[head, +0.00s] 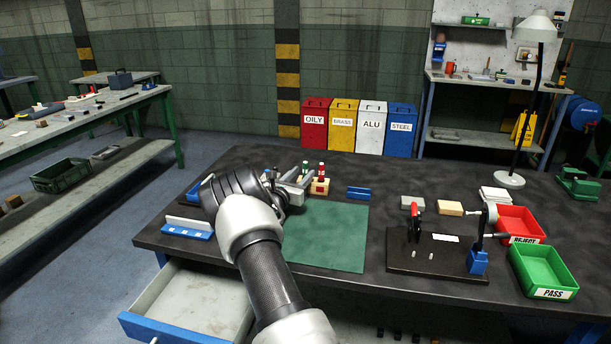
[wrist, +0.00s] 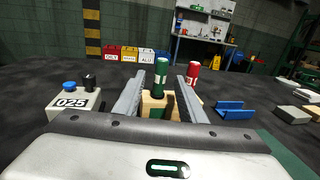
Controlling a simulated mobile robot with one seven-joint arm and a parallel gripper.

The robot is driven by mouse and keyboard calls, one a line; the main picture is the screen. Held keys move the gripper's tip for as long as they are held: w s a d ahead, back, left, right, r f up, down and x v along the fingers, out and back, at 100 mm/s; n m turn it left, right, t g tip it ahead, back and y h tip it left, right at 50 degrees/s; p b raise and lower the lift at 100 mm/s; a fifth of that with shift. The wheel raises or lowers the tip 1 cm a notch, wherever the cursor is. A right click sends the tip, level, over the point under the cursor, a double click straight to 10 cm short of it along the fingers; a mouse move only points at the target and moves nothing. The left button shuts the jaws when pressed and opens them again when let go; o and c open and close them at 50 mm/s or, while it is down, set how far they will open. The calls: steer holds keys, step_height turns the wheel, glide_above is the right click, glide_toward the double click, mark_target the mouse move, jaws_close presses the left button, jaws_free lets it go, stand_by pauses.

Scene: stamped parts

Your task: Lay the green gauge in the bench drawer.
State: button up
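The green gauge (wrist: 160,70) stands upright in a light wooden block (wrist: 153,106) in the wrist view, between my two fingers, with a gap visible on either side. The green gauge also shows small in the head view (head: 305,168), beside a red gauge (head: 321,170). My gripper (head: 298,178) is open, low over the bench at the wooden block. The bench drawer (head: 195,297), with a blue front, is pulled out below the bench at the lower left. Its visible grey floor is bare; my arm covers part of its right side.
A green mat (head: 335,240) lies right of my arm. Blue holders (head: 187,229) lie at the left edge, and another blue block (head: 358,193) lies behind the mat. A dark fixture plate (head: 425,258), red bin (head: 520,222) and green bin (head: 543,270) stand at right.

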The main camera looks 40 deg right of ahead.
steer(key=shift+w+d, duration=0.15)
steer(key=shift+d, duration=0.1)
steer(key=c, duration=0.9)
jaws_close()
steer(key=shift+r, duration=0.1)
